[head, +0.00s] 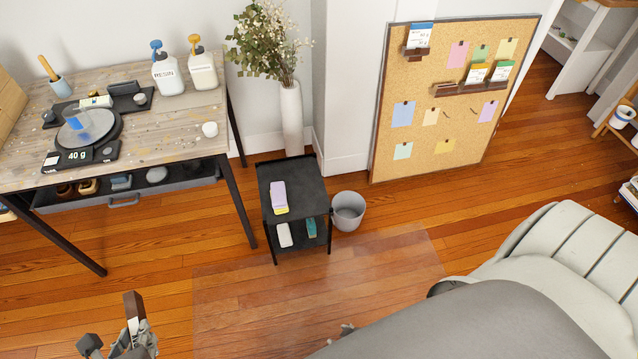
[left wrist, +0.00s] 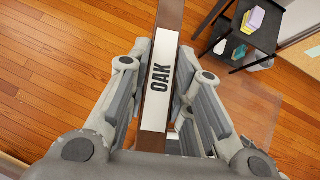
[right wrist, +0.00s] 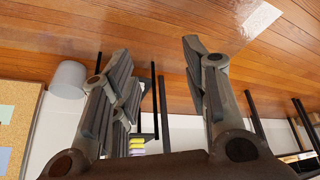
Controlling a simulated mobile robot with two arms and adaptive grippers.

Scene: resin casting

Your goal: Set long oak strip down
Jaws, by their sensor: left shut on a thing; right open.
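The long oak strip (left wrist: 160,83) is dark brown with a white label reading OAK. My left gripper (left wrist: 167,95) is shut on it, with a finger on either side of the label. In the head view the strip's end (head: 133,306) stands up from my left gripper (head: 130,338) at the lower left, above the floor. The strip's far end runs out of the left wrist view at the top. In the right wrist view my right gripper (right wrist: 155,75) is open, with nothing between its fingers. The right fingers are mostly hidden by my arm in the head view.
A workbench (head: 180,112) with a scale and bottles stands at the left. A small black side table (head: 300,188) holding coloured packs stands by a grey bin (head: 348,211). A corkboard (head: 425,105) leans at the back. A clear mat (head: 330,280) lies on open wooden floor.

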